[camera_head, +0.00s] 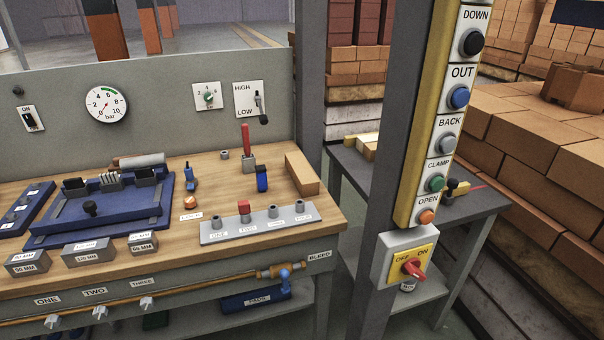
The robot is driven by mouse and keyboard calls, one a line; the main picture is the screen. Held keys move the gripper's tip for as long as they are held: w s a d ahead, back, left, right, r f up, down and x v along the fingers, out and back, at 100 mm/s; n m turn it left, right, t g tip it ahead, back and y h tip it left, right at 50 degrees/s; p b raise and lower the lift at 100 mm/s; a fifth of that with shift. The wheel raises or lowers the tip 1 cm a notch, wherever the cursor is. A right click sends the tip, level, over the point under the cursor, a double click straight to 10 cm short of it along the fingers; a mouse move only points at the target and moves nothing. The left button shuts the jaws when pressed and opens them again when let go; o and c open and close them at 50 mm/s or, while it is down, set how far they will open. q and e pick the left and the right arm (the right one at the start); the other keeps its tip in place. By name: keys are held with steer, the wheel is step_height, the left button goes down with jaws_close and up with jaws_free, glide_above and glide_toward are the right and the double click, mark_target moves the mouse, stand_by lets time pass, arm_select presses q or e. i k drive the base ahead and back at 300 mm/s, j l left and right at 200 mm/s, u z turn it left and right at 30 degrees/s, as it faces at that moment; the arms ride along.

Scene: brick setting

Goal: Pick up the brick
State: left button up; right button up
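A tan-orange brick (301,175) lies on the wooden bench top (325,216), near its back right corner, close to the grey back panel. It rests flat with its long side running from back to front, and nothing covers it. Neither of my grippers is in view.
A grey labelled strip (258,223) lies in front. A post with a button panel (445,145) rises to the right. Brick stacks (530,135) fill the far right.

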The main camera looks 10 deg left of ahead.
mark_target(307, 183)
steer(key=i+j+z, duration=0.15)
steer(key=j+z, duration=0.2)
steer(key=j, duration=0.5)
steer(key=j+z, duration=0.4)
steer(key=j, duration=0.4)
steer(key=i, duration=0.05)
